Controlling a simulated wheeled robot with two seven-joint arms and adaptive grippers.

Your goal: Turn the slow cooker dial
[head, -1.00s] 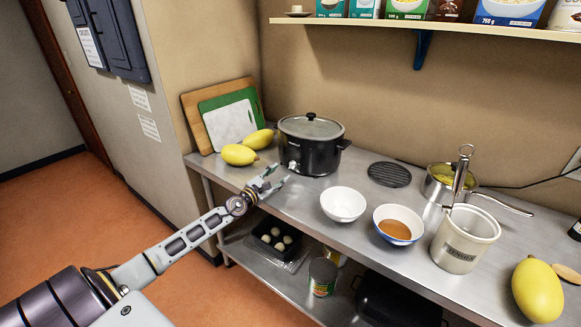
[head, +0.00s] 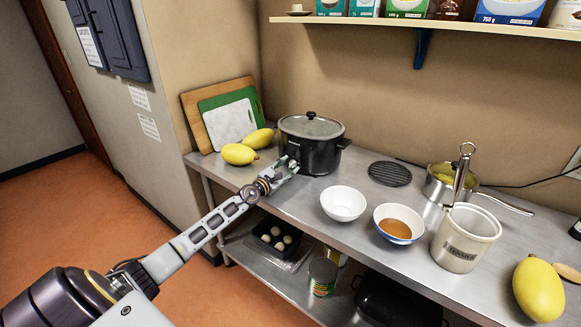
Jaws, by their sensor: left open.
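The black slow cooker (head: 322,153) with a lid and dark knob stands on the steel counter near the back wall. Its dial is on the lower front left of the body and is now mostly hidden by my left gripper (head: 289,164). My left gripper is open, with its fingertips at the dial on the cooker's front. I cannot tell whether the fingers touch the dial. My right gripper is not in the head view.
Yellow melons (head: 239,154) lie left of the cooker, before leaning cutting boards (head: 229,118). A white bowl (head: 343,204), a blue-rimmed bowl (head: 398,223), a utensil crock (head: 465,238) and a black trivet (head: 390,174) stand to the right. A loaded shelf (head: 450,27) hangs above.

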